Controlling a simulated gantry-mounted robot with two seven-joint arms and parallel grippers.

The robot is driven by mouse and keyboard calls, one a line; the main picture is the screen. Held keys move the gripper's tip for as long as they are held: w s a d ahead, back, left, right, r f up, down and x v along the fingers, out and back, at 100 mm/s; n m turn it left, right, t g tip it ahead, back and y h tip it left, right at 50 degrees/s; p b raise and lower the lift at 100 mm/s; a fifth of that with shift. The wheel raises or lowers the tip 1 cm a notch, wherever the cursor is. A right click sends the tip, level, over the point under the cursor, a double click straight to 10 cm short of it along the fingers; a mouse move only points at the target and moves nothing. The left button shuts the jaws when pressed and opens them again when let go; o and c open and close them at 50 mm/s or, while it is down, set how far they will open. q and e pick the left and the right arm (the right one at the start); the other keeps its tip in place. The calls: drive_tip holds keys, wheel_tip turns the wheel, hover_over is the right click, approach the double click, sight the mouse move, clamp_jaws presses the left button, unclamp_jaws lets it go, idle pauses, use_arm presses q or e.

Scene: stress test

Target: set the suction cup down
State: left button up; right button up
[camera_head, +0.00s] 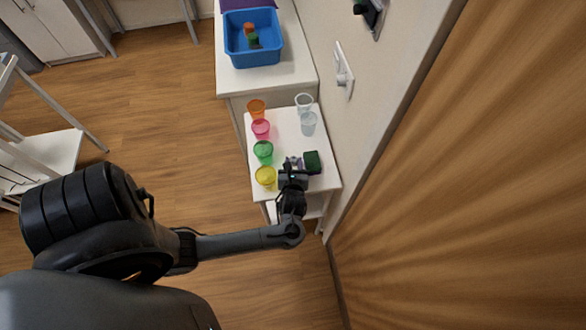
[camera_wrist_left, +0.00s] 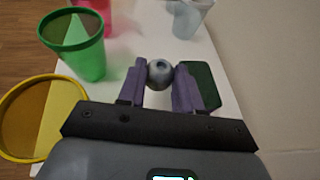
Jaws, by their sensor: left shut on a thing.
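My left gripper (camera_head: 293,162) is over the small white table (camera_head: 283,130), near its front edge. In the left wrist view, its two purple fingers (camera_wrist_left: 160,88) are shut on a small grey rounded piece with a dark bluish centre, which I take as the suction cup (camera_wrist_left: 160,72). Whether the cup's underside touches the tabletop cannot be told. A dark green block (camera_head: 312,161) stands right beside the fingers; it also shows in the left wrist view (camera_wrist_left: 206,84) close to the right finger. My right gripper is not in view.
Orange (camera_head: 257,109), pink (camera_head: 261,130), green (camera_head: 263,152) and yellow (camera_head: 265,177) cups line the table's left edge. Two clear cups (camera_head: 308,124) stand at the far right. A blue bin (camera_head: 268,58) holding blocks sits on a farther surface. The wall borders the right. The table's middle is clear.

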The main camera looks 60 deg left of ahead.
use_arm(q)
drive_tip(key=shift+x, duration=0.85)
wheel_tip(320, 180, down, 4)
drive_tip(key=shift+s+f+b, duration=0.15)
drive_tip(key=shift+f+b, duration=0.1)
drive_tip(key=shift+b, duration=0.75)
drive_tip(key=o, duration=1)
